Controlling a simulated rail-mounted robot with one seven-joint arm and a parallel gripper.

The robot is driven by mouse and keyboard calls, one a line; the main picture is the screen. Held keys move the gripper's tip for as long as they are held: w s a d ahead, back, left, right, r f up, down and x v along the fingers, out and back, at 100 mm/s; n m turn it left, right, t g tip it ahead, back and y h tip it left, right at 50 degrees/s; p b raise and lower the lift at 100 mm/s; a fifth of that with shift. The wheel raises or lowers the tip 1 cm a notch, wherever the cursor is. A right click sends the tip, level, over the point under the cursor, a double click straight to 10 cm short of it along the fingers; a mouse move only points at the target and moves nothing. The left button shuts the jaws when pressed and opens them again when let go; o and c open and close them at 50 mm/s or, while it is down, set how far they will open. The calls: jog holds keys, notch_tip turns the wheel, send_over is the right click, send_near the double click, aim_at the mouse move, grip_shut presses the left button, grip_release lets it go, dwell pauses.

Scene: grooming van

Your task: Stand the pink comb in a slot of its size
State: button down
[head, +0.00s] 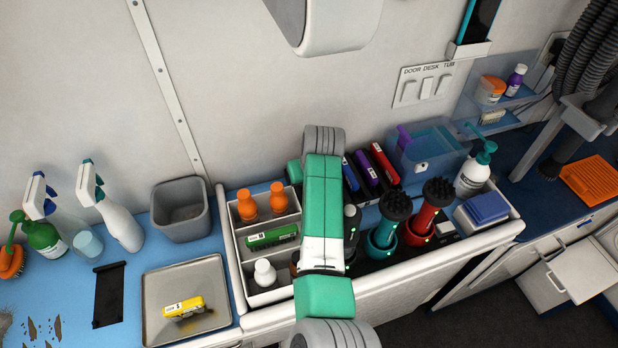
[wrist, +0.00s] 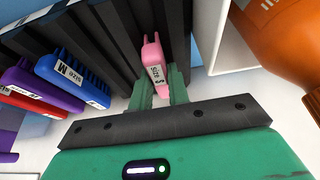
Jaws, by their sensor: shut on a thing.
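The pink comb (wrist: 152,55) carries a white "SIZE S" label. In the wrist view my gripper (wrist: 160,88) has its green fingers shut on it. The comb is in front of the black slotted rack (wrist: 110,28), close to its dark dividers; I cannot tell whether its far end is inside a slot. A blue comb (wrist: 72,80) marked M, a purple comb (wrist: 42,88) and a red comb (wrist: 30,104) stand in the rack to the left. In the head view my arm hides the gripper and pink comb; blue (head: 350,176), purple (head: 367,169) and red (head: 385,163) combs show.
An orange bottle (wrist: 278,40) and a white tray wall (wrist: 222,35) are close to the right of the gripper. In the head view, a compartment tray (head: 240,262) with bottles stands left of my arm, and teal (head: 382,240) and red (head: 420,225) brush-topped tools stand to the right.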

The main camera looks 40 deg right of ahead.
jog(key=shift+f, duration=0.35)
jog(key=c, duration=1.3)
grip_release()
jog(key=shift+c, duration=0.2)
jog(key=v, duration=1.2)
jog(key=shift+r, duration=0.2)
